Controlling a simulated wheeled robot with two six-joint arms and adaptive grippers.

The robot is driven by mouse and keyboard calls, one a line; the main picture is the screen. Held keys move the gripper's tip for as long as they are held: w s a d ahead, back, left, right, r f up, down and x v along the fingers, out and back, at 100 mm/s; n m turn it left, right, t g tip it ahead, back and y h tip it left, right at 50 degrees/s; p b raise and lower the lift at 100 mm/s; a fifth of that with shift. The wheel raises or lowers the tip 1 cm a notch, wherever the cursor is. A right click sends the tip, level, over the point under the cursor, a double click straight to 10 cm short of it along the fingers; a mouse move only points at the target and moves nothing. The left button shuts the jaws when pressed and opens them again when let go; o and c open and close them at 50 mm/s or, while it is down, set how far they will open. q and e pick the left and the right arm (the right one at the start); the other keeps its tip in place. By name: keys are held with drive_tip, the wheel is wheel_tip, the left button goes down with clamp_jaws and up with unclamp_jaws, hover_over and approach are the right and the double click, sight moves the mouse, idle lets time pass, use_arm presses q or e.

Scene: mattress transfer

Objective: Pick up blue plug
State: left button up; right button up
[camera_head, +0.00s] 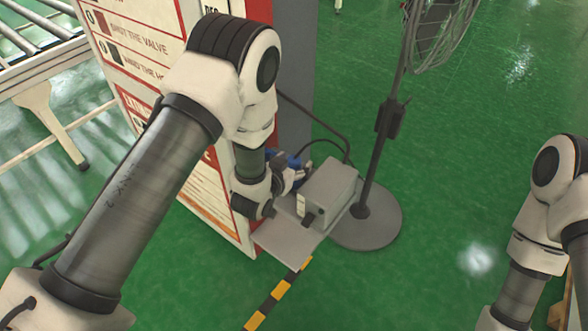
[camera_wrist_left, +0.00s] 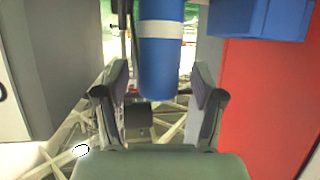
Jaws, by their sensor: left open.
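The blue plug (camera_wrist_left: 160,68) is a blue cylinder with a white band, at the upper middle of the left wrist view. Its lower end shows between the two fingers of my left gripper (camera_wrist_left: 160,82). The fingers are open, with a visible gap on both sides of the plug. In the head view a small part of the blue plug (camera_head: 291,159) shows behind my left wrist, beside the signboard. My left gripper (camera_head: 300,173) is partly hidden there by my own arm. My right arm shows at the right edge, but its gripper is not visible.
A grey box (camera_head: 331,188) on a light plate stands close to my left gripper. A fan stand (camera_head: 374,222) with a round base is just right of it. The signboard (camera_head: 215,195) is at the left. A red surface (camera_wrist_left: 265,105) and a blue block (camera_wrist_left: 255,18) flank the wrist view's right side.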

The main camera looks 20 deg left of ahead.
use_arm(q)
drive_tip(key=shift+w+f, duration=0.2)
drive_tip(key=shift+w, duration=0.15)
drive_tip(key=shift+s+d+r, duration=0.15)
drive_tip(key=shift+c, duration=0.6)
clamp_jaws()
